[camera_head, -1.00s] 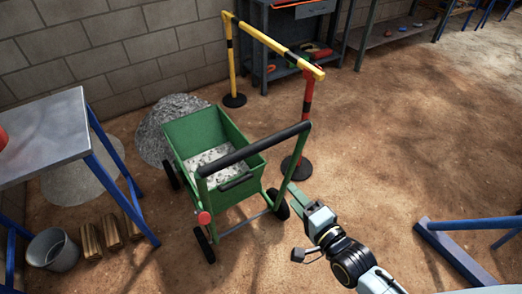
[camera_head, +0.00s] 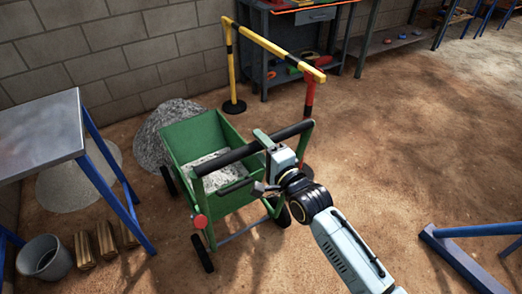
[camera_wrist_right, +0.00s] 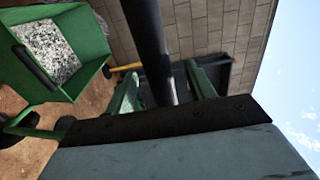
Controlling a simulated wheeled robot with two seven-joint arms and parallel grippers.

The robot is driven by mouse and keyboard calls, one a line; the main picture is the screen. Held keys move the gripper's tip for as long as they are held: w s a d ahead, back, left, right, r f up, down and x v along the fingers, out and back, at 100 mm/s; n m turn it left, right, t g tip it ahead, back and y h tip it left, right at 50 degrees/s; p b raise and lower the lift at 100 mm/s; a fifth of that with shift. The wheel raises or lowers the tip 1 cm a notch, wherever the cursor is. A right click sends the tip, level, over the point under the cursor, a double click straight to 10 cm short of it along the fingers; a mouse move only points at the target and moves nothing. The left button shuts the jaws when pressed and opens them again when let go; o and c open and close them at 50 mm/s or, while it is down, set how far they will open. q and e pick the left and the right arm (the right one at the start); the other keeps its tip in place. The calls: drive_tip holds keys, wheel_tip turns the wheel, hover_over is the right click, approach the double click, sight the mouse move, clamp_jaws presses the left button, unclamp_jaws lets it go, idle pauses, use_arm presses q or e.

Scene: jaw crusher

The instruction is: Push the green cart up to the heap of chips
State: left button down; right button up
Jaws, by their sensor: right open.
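The green cart (camera_head: 188,137) stands at the middle left on dark wheels, with pale grey chips (camera_head: 208,163) in its tub. Its black handle bar (camera_head: 232,155) faces me. A grey heap of chips (camera_head: 158,148) lies against the wall just behind and left of the cart; the tub hides part of it. My right gripper (camera_head: 264,142) is at the right part of the handle bar. In the right wrist view the bar (camera_wrist_right: 150,45) runs between the two open green fingers of the gripper (camera_wrist_right: 163,88). Contact cannot be told. My left gripper is not in view.
A metal table (camera_head: 45,135) with blue legs stands left of the cart, a paler flat heap (camera_head: 75,187) behind its legs. A bucket (camera_head: 44,257) and wood blocks (camera_head: 105,241) are front left. A yellow-black barrier (camera_head: 270,45) stands behind the cart.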

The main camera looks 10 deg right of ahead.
drive_tip(key=shift+w+a, duration=0.25)
drive_tip(key=shift+w, duration=0.35)
clamp_jaws()
idle(1.1)
